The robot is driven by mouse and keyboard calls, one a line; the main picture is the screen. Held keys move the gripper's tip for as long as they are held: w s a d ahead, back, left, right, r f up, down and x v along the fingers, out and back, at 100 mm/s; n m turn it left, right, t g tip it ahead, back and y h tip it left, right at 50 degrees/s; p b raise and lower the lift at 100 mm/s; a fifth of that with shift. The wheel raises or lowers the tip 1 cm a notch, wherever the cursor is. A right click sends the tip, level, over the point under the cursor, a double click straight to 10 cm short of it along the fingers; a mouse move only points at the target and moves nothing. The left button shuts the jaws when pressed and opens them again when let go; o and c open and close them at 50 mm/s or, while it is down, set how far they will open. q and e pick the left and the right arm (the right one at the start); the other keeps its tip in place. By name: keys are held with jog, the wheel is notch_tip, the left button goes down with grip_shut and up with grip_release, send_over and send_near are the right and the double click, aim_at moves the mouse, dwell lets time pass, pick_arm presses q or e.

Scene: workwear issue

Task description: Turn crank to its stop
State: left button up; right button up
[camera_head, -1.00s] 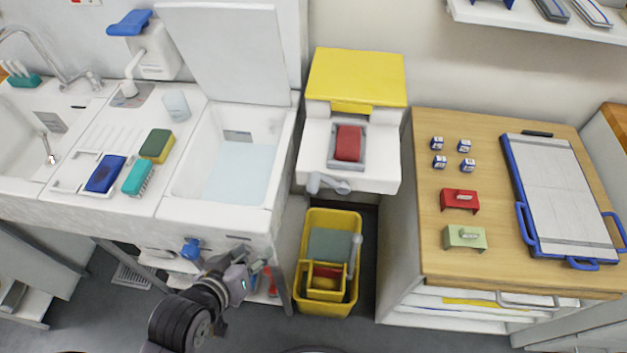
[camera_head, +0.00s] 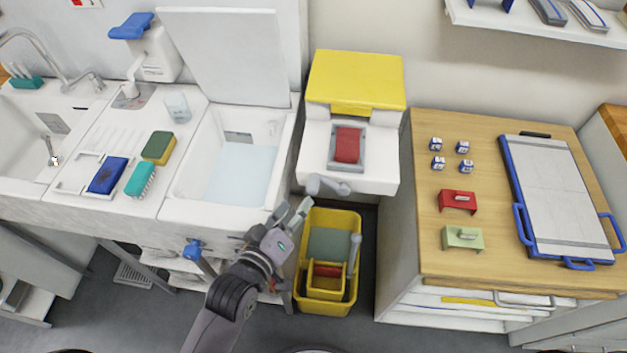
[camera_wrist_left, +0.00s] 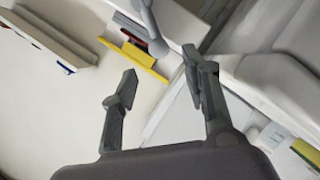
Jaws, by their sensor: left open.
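A grey crank (camera_head: 330,186) sits low on the front of a white machine (camera_head: 384,168) with a yellow lid (camera_head: 356,78). Its arm points roughly right. My left gripper (camera_head: 293,212) is open and empty, just below and left of the crank, apart from it. In the left wrist view my left gripper (camera_wrist_left: 160,78) shows with its two fingers spread and nothing between them. A grey rod with a rounded end (camera_wrist_left: 152,30), which seems to be the crank, lies beyond the fingertips there. My right gripper is not in view.
A yellow bucket (camera_head: 310,302) stands below the machine, close to my left gripper. A white sink counter (camera_head: 140,207) is to the left. A wood-topped cabinet (camera_head: 400,270) with red and green blocks and a blue-framed board stands to the right.

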aim_at(309, 191)
pick_arm(q)
jog(key=p+x, duration=0.1)
jog(key=x, duration=0.8)
jog(key=shift+w+d+f, duration=0.1)
jog(key=shift+w+d, duration=0.15)
jog(key=shift+w, duration=0.1)
jog(key=shift+c, duration=0.2)
grip_shut()
